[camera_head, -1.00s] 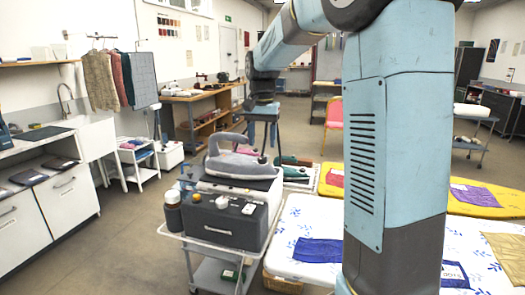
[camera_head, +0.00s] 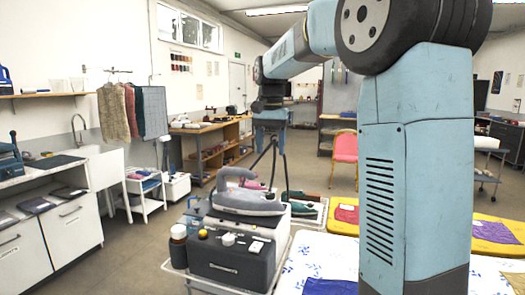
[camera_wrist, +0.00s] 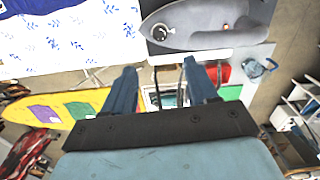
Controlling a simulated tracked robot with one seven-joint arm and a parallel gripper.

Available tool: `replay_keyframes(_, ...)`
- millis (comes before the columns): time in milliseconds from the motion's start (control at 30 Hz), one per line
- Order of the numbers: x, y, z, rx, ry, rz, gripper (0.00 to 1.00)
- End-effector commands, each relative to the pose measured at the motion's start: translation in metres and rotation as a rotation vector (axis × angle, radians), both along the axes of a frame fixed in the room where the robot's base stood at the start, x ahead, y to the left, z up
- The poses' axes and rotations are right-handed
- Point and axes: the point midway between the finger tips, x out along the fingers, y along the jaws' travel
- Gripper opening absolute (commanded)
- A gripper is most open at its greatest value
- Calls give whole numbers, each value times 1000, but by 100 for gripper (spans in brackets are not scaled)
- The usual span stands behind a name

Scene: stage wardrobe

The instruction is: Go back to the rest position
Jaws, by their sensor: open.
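My gripper (camera_wrist: 160,68) shows in the wrist view with its two blue fingers spread apart and nothing between them. It hangs in the air above the room's things. In the head view my arm rises at the right, bends at the top and reaches away toward the back. The far end of the arm is small there, and the fingers are hard to make out. A large grey iron (camera_head: 248,200) sits on the trolley in front of me; a grey iron-shaped body also shows at the top of the wrist view (camera_wrist: 195,22).
A white table with blue print (camera_head: 312,255) and a yellow board (camera_head: 495,236) lie to the right. Open floor lies at the left.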

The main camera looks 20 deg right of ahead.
Motion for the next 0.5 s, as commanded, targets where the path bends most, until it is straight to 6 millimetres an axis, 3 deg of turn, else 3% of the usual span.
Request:
replay_keyframes(167, -21, -2, 4, 3, -32, 31, 58)
replay_keyframes(500, -108, -7, 2, -3, -170, 177, 58)
